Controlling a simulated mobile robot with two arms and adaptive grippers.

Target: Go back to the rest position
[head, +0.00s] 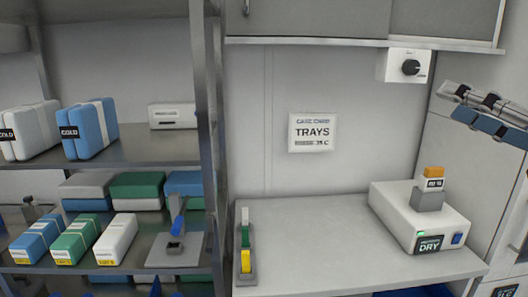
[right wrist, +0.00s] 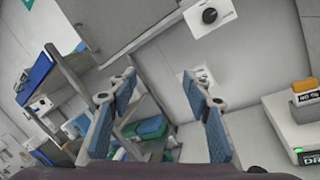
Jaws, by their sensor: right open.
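My right gripper (head: 458,103) is at the upper right of the head view, raised in the air in front of the wall beside the wall knob. In the right wrist view its two blue-padded fingers (right wrist: 158,88) stand wide apart with nothing between them. The gripper touches nothing that I can see. My left gripper is not seen in either view.
A white dryer (head: 395,222) carrying an orange-topped block (head: 433,178) stands on the counter (head: 330,262) below the right gripper. A slim rack (head: 245,268) stands at the counter's left. Metal shelving (head: 150,143) with boxes fills the left. The middle counter is clear.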

